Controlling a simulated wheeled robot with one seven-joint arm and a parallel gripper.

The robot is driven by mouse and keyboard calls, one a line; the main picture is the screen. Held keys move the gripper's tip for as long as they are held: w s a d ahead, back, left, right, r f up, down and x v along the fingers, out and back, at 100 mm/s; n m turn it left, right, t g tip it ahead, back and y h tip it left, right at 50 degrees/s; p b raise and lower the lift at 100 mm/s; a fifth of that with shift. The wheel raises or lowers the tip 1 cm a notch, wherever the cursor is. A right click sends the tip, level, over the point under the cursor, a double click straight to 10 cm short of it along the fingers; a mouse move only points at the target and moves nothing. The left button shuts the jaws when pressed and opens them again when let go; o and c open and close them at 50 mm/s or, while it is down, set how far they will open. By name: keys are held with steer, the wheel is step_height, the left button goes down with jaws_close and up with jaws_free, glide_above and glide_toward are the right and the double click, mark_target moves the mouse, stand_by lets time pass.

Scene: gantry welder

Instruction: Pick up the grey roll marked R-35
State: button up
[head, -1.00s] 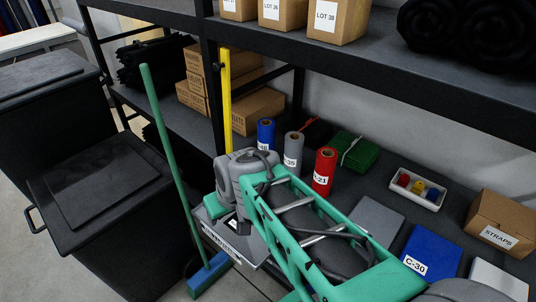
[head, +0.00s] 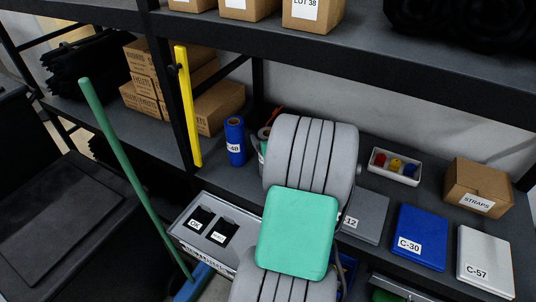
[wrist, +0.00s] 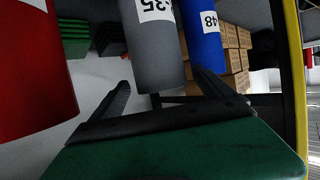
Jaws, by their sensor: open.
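The grey roll (wrist: 153,50) shows in the wrist view with a white label, upside down, on which I read "35". Its near end lies between, or just beyond, the fingertips of my gripper (wrist: 161,80). The fingers are spread apart and hold nothing; I cannot tell how deep the roll sits between them.
A blue roll marked 48 (wrist: 204,33) stands close beside the grey one, also in the head view (head: 235,142). A red roll (wrist: 35,70) is on the other side. A divided grey tray (head: 190,212), a small parts tray (head: 383,167) and a STRAPS box (head: 474,190) are nearby.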

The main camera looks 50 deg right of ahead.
steer(key=x, duration=0.4)
steer(key=shift+w+f+p, duration=0.2)
steer(key=shift+w+p, duration=0.1)
steer(key=shift+p, duration=0.05)
steer(key=shift+s, duration=0.1)
jaws_close()
steer(key=shift+r, duration=0.1)
stand_by(0.4)
